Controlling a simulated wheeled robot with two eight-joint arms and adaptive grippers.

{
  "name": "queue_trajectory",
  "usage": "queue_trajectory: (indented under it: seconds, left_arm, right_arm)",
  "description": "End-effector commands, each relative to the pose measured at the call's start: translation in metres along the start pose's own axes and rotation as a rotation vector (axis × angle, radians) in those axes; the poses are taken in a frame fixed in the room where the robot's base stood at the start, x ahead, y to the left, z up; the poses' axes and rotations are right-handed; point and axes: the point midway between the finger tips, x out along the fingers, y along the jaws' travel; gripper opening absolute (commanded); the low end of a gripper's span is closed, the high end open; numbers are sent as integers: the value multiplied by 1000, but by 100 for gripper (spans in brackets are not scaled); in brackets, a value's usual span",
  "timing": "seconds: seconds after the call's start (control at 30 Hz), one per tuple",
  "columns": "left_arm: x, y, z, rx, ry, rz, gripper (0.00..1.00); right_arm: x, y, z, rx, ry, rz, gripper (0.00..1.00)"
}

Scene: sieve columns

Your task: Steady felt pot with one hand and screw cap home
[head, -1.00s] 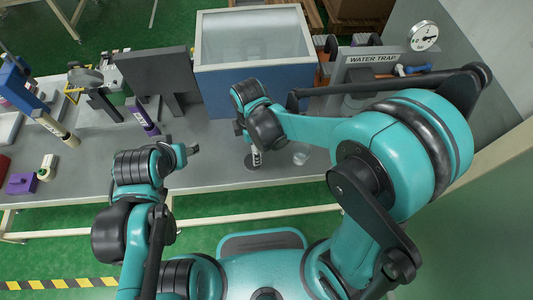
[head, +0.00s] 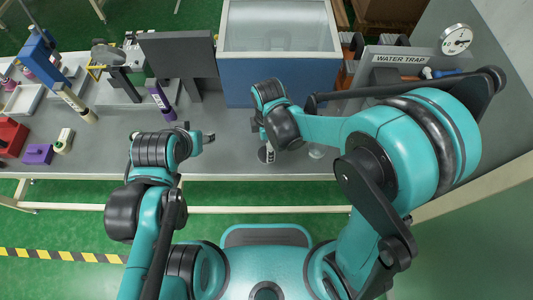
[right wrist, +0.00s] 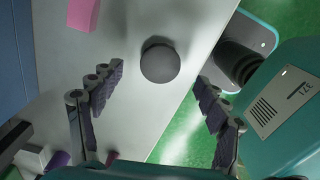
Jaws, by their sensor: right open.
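A grey round piece (right wrist: 160,62) lies on the bench top in the right wrist view; I cannot tell if it is the felt pot or its cap. In the head view its dark disc (head: 266,158) shows below my right gripper (head: 264,140), partly covered by it. My right gripper's fingers (right wrist: 153,98) are spread wide on both sides of that view, with nothing between the tips. My left gripper (head: 203,136) hangs over the bench to the left, apart from the disc; its opening is unclear.
A small clear round item (head: 317,151) lies right of the disc. A blue-walled box with a glass top (head: 279,75) and a dark panel (head: 180,55) stand behind. A purple bottle (head: 160,100) and a purple block (head: 38,154) are at left. The bench's front edge is close.

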Motion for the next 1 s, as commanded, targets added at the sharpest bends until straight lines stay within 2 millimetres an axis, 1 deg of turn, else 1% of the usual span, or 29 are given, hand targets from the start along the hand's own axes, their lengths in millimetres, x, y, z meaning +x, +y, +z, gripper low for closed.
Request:
queue_trajectory:
  seconds: [0.03,0.2,0.3,0.67,0.7,0.77,0.8,0.83,1.0]
  left_arm:
    - [5,0,4,0,0,0,48]
    - [18,0,13,0,0,0,48]
    - [22,0,16,0,0,0,48]
    - [21,0,15,0,0,0,48]
    - [21,0,15,0,0,0,48]
    - [21,0,15,0,0,0,48]
    - [21,0,15,0,0,0,48]
    - [21,0,15,0,0,0,48]
    - [21,0,15,0,0,0,48]
  right_arm:
    - [9,0,-1,0,0,0,75]
    - [36,-2,-3,0,0,0,75]
    - [47,-1,-3,0,0,0,75]
    - [46,-2,-3,0,0,0,75]
    - [46,-2,-3,0,0,0,65]
    - [46,-2,-3,0,0,0,49]
    - [46,-2,-3,0,0,0,38]
    - [46,-2,-3,0,0,0,36]
    - [47,-2,-3,0,0,0,36]
